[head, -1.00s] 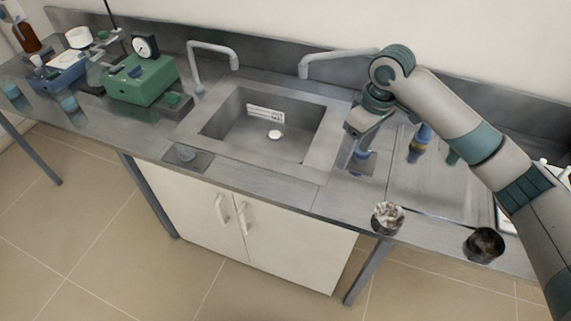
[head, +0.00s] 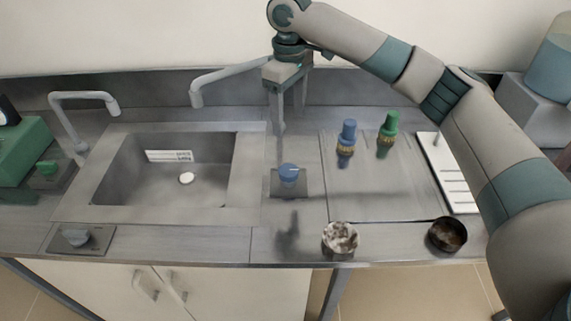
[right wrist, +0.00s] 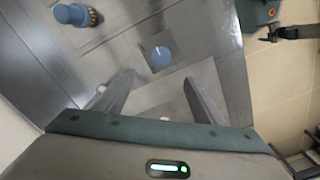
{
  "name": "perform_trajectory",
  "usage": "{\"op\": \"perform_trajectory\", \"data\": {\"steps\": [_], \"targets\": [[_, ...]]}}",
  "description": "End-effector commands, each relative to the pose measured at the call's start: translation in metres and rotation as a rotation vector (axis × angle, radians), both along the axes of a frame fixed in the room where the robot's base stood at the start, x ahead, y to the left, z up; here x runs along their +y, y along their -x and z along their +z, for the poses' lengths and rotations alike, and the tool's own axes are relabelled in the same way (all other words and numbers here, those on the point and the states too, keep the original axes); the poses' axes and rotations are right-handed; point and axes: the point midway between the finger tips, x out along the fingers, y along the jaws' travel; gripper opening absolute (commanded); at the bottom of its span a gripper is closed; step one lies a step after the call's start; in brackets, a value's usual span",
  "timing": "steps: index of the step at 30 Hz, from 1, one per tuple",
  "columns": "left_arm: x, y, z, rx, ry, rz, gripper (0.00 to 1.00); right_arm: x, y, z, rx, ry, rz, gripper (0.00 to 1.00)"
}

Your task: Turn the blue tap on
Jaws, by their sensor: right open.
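A blue round knob (head: 288,174) sits on a dark square plate (head: 303,187) in the bench, right of the sink (head: 247,175). It also shows in the right wrist view (right wrist: 161,56), with a pale mark on its top. My right gripper (head: 291,115) hangs above the bench behind the knob, fingers pointing down. It is open and empty. In the right wrist view the knob appears beyond the gap between the fingertips (right wrist: 158,86), apart from them. A taller blue fitting with a brass collar (head: 347,138) stands farther right. My left gripper is not seen.
A bent spout (head: 225,78) is close left of my right gripper. A green fitting (head: 388,134) stands beside the tall blue one. A cup with pale contents (head: 340,239) and a dark cup (head: 447,235) are at the front edge.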

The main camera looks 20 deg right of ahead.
Motion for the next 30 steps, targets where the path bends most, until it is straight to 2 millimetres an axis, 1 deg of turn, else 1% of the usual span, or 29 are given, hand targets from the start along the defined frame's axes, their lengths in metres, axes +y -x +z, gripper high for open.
{"op": "perform_trajectory", "data": {"steps": [11,17,23,30], "targets": [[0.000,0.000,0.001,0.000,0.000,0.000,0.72,0.000,0.000,-0.001,0.001,0.001,0.001,0.63],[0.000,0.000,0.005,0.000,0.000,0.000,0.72,0.000,0.000,-0.012,0.001,0.000,0.001,0.63],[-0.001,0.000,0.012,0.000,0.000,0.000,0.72,0.000,0.001,-0.038,0.003,0.001,0.001,0.63],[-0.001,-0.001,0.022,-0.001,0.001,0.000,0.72,0.000,0.001,-0.081,0.004,0.001,0.000,0.63]]}}
